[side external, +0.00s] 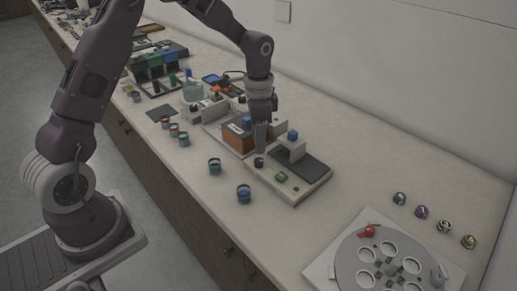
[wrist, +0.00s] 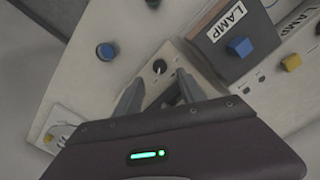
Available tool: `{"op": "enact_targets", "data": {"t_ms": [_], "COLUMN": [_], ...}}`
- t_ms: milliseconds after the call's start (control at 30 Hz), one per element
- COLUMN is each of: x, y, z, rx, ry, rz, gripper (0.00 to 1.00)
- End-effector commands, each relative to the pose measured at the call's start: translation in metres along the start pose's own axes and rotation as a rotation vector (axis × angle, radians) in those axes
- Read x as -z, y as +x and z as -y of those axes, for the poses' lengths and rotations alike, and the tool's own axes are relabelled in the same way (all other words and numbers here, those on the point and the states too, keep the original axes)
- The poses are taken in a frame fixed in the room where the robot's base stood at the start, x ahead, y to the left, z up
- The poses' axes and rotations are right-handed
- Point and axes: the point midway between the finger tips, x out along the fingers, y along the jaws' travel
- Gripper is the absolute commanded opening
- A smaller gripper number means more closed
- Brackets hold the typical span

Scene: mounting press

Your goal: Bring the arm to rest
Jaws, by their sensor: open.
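My gripper (side external: 261,148) points down over the bench, close beside an orange-brown box (side external: 238,140) with a white label. In the wrist view my gripper (wrist: 158,92) has its two fingers apart with nothing seen between them. A small round black part (wrist: 159,66) on a pale base lies just beyond the fingertips. I cannot tell whether the fingers touch anything.
A pale press unit (side external: 295,150) with a blue knob and dark plate stands just right of my gripper. Dark box with "LAMP" label (wrist: 235,35) is close by. Several small cups (side external: 243,193) stand in front. A round holed plate (side external: 348,255) lies at front right.

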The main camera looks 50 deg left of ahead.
Motion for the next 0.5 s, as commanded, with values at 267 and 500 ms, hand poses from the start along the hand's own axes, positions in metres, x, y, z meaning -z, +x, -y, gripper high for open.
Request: {"op": "enact_targets", "data": {"t_ms": [267,500], "x": [0.000,-0.027], "y": [-0.004,-0.088], "z": [0.000,-0.036], "rx": [-0.001,0.108], "ry": [0.000,-0.100], "rz": [0.001,-0.056], "gripper": [0.47,0.47]}}
